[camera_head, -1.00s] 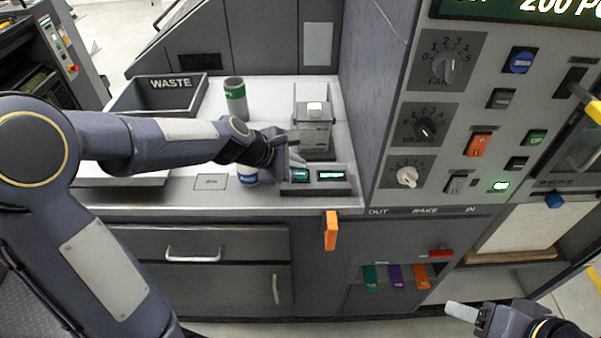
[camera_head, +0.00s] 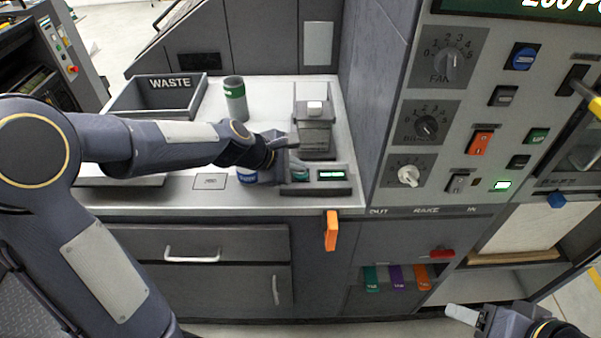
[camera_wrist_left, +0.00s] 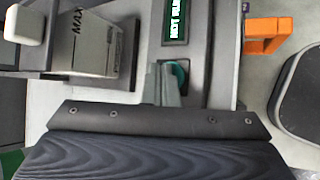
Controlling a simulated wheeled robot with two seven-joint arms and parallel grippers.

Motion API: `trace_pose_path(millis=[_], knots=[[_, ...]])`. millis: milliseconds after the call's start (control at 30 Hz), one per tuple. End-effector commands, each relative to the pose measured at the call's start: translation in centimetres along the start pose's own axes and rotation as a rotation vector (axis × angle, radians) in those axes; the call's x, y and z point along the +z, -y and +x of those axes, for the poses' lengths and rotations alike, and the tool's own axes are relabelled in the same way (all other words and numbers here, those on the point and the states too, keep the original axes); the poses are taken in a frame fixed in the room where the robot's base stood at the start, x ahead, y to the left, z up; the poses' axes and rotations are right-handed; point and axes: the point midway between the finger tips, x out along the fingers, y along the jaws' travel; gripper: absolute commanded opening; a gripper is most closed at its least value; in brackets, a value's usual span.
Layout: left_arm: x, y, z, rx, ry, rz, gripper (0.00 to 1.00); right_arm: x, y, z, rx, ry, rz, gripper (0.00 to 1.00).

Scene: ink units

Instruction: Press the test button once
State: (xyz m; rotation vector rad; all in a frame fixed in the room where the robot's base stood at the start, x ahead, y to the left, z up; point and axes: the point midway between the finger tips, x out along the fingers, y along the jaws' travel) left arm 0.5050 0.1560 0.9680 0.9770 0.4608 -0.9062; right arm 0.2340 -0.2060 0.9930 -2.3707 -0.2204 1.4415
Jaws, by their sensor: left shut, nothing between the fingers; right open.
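The tester panel (camera_head: 335,190) lies on the bench's front edge, with a teal button (camera_head: 299,175) beside a small lit display (camera_head: 331,175). In the left wrist view the teal button (camera_wrist_left: 181,74) is partly hidden by my fingers, and the display (camera_wrist_left: 177,22) reads "NOT" plus a partly unclear word. My left gripper (camera_head: 290,170) is shut and empty, its tips low over the button; it also shows in the left wrist view (camera_wrist_left: 161,86). I cannot tell whether the tips touch the button. My right gripper (camera_head: 468,314) is open at the lower right, away from the bench.
A grey device with a white knob (camera_head: 315,107) stands behind the panel. A green-banded cup (camera_head: 235,98), a blue-banded cup (camera_head: 247,177) and the WASTE bin (camera_head: 158,106) are to the left. An orange handle (camera_head: 331,231) hangs below the bench edge. A control wall with dials (camera_head: 425,125) rises right.

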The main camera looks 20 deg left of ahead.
Motion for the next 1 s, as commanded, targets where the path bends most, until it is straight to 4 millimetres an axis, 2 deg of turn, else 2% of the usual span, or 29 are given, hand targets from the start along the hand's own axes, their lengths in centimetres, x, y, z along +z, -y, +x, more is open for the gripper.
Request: trace_pose_path(millis=[567,1000], knots=[[-0.42,0.43,0.56,-0.001,0.000,0.000,0.00,0.28,-0.25,0.55,0.000,0.000,0.000,0.57],[-0.05,0.07,0.03,-0.002,-0.001,-0.001,0.00,-0.04,0.04,-0.09,0.000,0.000,0.000,0.57]])
